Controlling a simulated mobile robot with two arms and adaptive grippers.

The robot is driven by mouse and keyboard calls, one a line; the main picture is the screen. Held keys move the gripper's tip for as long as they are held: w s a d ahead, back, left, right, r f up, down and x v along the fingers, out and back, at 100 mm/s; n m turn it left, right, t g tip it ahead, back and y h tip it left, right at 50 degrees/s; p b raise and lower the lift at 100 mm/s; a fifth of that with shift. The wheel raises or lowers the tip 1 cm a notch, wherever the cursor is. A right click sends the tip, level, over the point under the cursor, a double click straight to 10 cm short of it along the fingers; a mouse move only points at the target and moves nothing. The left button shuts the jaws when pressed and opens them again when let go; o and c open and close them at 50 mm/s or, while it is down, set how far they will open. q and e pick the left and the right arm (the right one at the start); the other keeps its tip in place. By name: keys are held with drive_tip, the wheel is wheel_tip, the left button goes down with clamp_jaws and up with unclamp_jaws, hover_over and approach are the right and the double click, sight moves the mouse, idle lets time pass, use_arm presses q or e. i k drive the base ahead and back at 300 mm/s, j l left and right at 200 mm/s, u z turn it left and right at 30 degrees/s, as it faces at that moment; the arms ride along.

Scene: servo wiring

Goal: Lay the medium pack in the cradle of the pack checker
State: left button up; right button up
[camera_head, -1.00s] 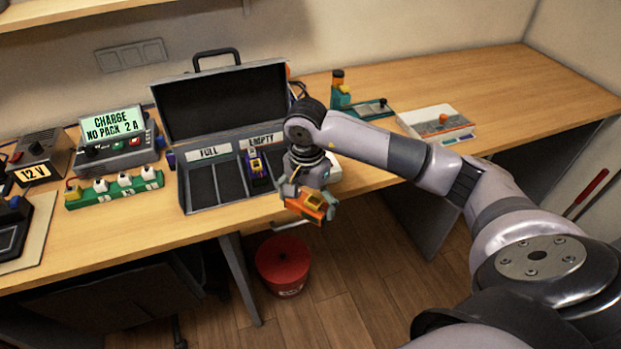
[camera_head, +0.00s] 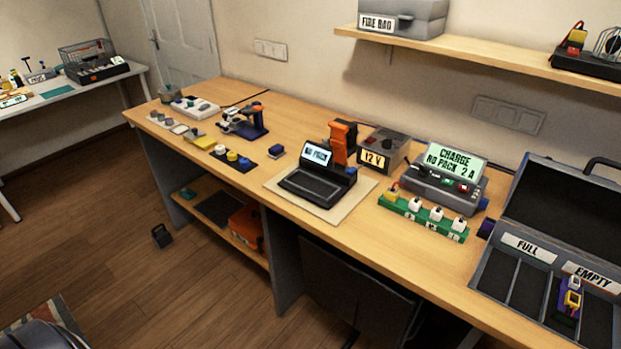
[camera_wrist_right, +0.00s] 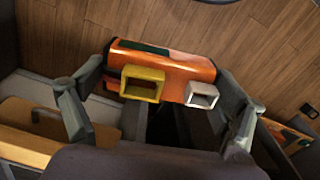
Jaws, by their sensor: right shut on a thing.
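An orange pack (camera_wrist_right: 165,65) with a yellow connector and a white connector is held in my right gripper (camera_wrist_right: 155,85), with the fingers closed on its two ends. The pack is over the floor near a table edge in the right wrist view. The pack checker (camera_head: 318,184) stands on a beige mat on the bench in the head view. Its small screen (camera_head: 317,153) reads NO PACK and its black cradle is empty. My right gripper and the orange pack are outside the head view. My left gripper is not in view.
Right of the checker are an orange device (camera_head: 342,141), a 12 V box (camera_head: 381,151), a charger (camera_head: 445,180) and a green connector strip (camera_head: 424,218). A case (camera_head: 480,285) marked FULL and EMPTY holds a purple pack (camera_head: 570,298). Small items lie left of the checker.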

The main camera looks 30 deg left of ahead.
sight(313, 188)
drive_tip(key=i+j+z, duration=0.15)
drive_tip(key=j, duration=1.25)
drive_tip(key=i+j+z, duration=0.2)
drive_tip(key=j, duration=1.2)
drive_tip(key=k+l, duration=0.05)
drive_tip(key=k, duration=0.05)
